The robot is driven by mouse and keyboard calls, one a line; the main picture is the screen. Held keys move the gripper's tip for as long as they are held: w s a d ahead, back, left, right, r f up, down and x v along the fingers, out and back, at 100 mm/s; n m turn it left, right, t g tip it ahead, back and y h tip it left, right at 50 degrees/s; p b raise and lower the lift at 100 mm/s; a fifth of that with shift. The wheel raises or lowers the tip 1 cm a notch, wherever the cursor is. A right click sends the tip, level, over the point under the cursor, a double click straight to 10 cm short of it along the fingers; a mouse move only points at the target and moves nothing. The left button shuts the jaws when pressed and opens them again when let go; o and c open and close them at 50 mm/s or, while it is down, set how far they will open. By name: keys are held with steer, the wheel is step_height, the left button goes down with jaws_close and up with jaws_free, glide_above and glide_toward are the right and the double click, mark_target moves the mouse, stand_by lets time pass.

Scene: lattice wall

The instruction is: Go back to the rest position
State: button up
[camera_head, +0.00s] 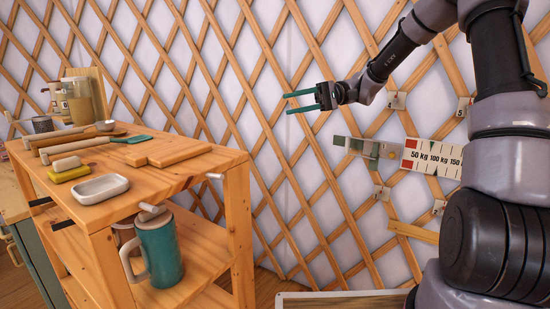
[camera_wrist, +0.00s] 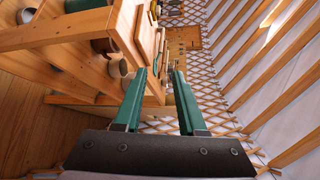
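My gripper (camera_head: 300,101) has two teal fingers and is held in the air in front of the lattice wall (camera_head: 270,150). It is to the right of the wooden shelf unit and above its top board. In the wrist view my gripper (camera_wrist: 162,78) has its fingers apart, with nothing between them. It touches nothing that I can see. My arm comes in from the right side of the head view.
A wooden shelf unit (camera_head: 105,222) holds a white dish (camera_head: 100,189), cutting boards (camera_head: 165,152), brushes and jars. A teal mug (camera_head: 160,250) stands on a lower shelf. A weight scale plate (camera_head: 432,158) and numbered hooks are on the wall below my forearm.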

steer(key=s+d+r+m+t+h, duration=0.2)
steer(key=s+d+t+h, duration=0.4)
steer(key=s+d, duration=0.3)
steer(key=s+d+r+m+t+h, duration=0.1)
steer(key=s+d+m+t+h, duration=0.2)
steer(key=s+d+t+h, duration=0.3)
steer(key=s+d+h, duration=0.1)
steer(key=s+d, duration=0.3)
steer(key=s, duration=0.2)
steer(key=shift+s+d+r+m, duration=0.15)
steer(key=shift+s+r+m, duration=0.15)
steer(key=shift+s+r, duration=0.1)
